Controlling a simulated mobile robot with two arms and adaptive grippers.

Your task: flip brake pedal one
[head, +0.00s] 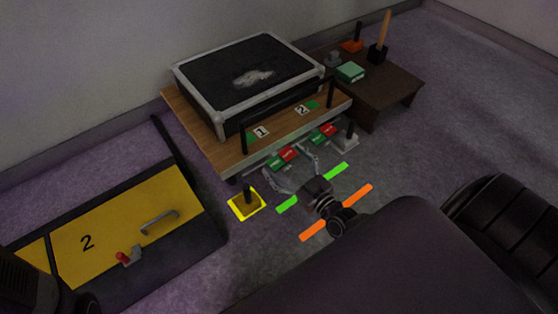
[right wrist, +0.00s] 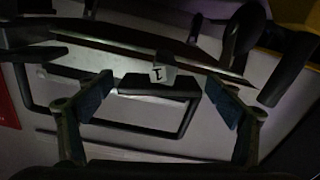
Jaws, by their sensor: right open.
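The wooden dolly (head: 235,160) has tags 1 (head: 261,131) and 2 (head: 302,109) by its near edge. A green and red pedal pair (head: 283,157) shows below tag 1, and a second such pair (head: 322,135) below tag 2. My right gripper (head: 287,162) is open at the pair below tag 1, its fingers spread to either side. Nothing is between the finger pads. My left gripper is not in view.
A black case (head: 250,72) with a pale rim lies on the dolly. A yellow-lidded box marked 2 (head: 115,225) lies at left. A yellow-edged square base with a post (head: 246,204) stands left of my right gripper. A dark low table (head: 395,92) stands at back right.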

